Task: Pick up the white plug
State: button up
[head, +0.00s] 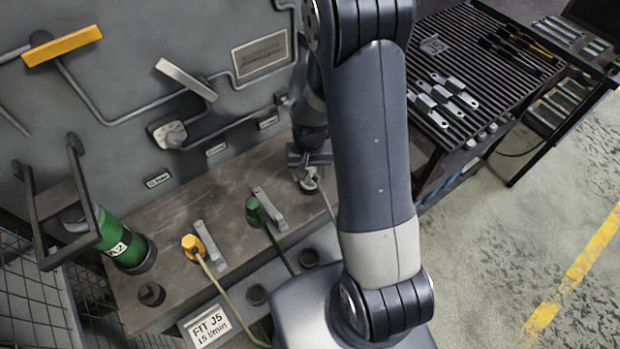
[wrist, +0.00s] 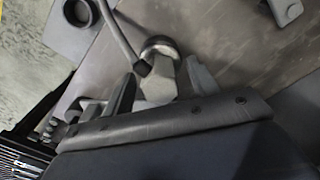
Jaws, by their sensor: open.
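The white plug (wrist: 157,84) sits at the bench in the wrist view, pale grey-white with a round collar at its far end and a grey cable running from it to the upper left. My gripper (wrist: 160,76) is open, with one finger on each side of the plug; I cannot tell whether either finger touches it. In the head view the plug (head: 309,184) shows just below my gripper (head: 310,168), partly hidden by it and close to my arm.
A green plug (head: 255,211) and a yellow plug (head: 194,246) stand left on the bench (head: 180,215), each beside an upright metal bracket. A green cylinder (head: 122,243) stands at the far left. A slatted table (head: 455,60) with loose brackets is at the right.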

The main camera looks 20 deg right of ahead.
grip_shut()
dwell(0.6)
jog(key=shift+r, duration=0.1)
